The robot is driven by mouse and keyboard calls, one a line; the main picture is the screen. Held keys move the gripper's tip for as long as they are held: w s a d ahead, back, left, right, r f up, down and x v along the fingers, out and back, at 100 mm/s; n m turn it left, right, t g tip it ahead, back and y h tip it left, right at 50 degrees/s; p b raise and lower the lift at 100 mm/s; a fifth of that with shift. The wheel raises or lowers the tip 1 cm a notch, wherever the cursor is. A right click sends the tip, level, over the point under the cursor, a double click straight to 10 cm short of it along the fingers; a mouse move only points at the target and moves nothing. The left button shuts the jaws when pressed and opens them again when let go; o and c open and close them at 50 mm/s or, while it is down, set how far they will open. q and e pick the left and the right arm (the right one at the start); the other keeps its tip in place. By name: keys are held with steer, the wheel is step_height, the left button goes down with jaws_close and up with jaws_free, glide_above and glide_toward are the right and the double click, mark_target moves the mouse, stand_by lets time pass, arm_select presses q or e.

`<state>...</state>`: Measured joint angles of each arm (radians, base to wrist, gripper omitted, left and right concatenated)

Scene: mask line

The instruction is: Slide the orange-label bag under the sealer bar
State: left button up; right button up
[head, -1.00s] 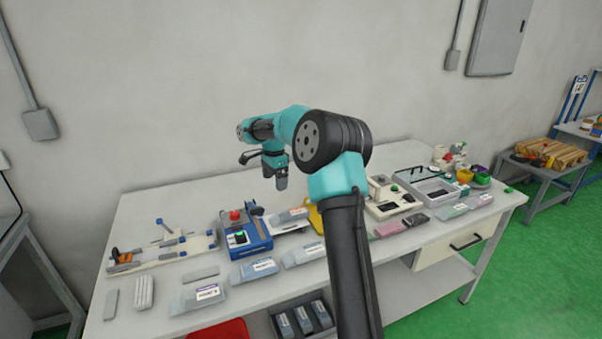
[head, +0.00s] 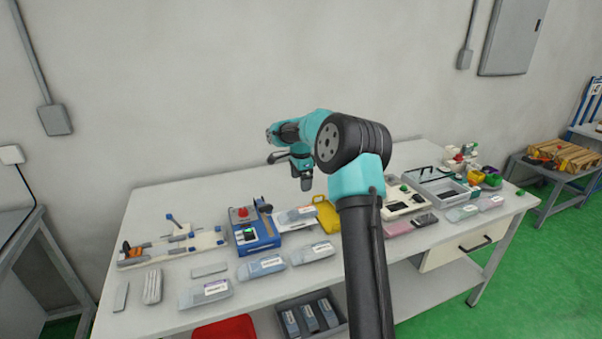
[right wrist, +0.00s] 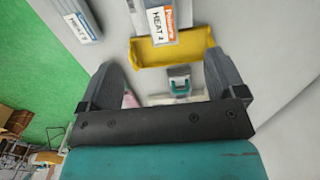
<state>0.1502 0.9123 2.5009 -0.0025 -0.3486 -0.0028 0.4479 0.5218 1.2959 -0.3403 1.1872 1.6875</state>
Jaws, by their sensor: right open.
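The sealer has a red knob and a green display. My right gripper (head: 306,184) is open, empty and above the table, apart from the bag. My left gripper is out of view.
Several grey bags (head: 262,267) lie along the table's front. A white fixture (head: 165,250) stands left of the sealer. To the right are a cream machine (head: 404,205) and a clear-walled tray (head: 440,190). A dark crate and a red bin stand below the front edge.

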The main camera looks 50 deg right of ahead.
mark_target(301, 210)
step_height(301, 210, down, 14)
steer(key=shift+r, duration=0.1)
stand_by(0.5)
steer(key=shift+c, duration=0.3)
steer(key=c, duration=0.9)
